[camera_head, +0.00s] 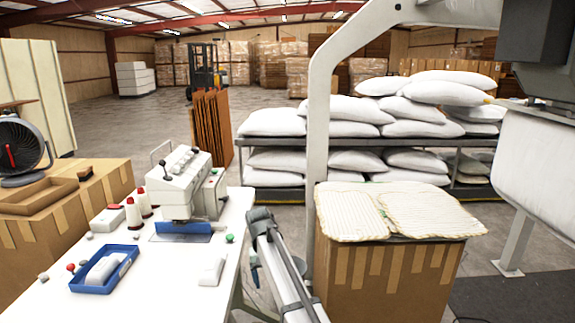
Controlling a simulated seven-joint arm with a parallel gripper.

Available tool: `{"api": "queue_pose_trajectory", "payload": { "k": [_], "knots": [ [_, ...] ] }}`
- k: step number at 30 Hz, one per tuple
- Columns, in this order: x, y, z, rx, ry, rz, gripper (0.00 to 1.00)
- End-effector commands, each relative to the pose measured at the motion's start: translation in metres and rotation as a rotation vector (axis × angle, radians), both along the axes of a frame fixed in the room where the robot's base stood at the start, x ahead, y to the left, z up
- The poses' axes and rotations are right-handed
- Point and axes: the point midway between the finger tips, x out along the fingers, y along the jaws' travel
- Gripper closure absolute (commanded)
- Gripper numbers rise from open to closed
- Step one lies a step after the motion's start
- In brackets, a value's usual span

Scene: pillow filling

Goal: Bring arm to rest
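My arm (285,270) reaches up from the bottom edge of the picture, beside the right edge of the white table (165,290). It is bent at a dark joint near the front of the white post. My gripper (254,272) seems to be the small dark part hanging below that joint, in the gap between the table and the cardboard box (385,280). It is small and partly hidden by the arm, so its fingers cannot be made out. I see nothing held in it.
A sewing machine (185,180), thread cones (133,213) and a blue tray (105,268) stand on the table. Striped pillow covers (425,212) lie on the box. A white post (319,130) rises close behind my arm. White pillows (350,108) fill the rack behind.

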Motion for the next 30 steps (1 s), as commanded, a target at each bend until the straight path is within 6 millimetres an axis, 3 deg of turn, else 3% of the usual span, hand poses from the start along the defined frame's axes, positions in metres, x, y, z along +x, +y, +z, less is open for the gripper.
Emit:
{"api": "queue_pose_trajectory", "payload": {
  "k": [3,15,23,30],
  "knots": [
    [-0.009,-0.024,-0.048,-0.013,0.03,-0.034,0.15],
    [-0.069,-0.084,-0.185,-0.009,0.126,-0.062,0.15],
    [-0.123,-0.12,-0.261,0.002,0.188,-0.08,0.15],
    [-0.183,-0.15,-0.321,0.016,0.246,-0.1,0.15]
  ]
}}
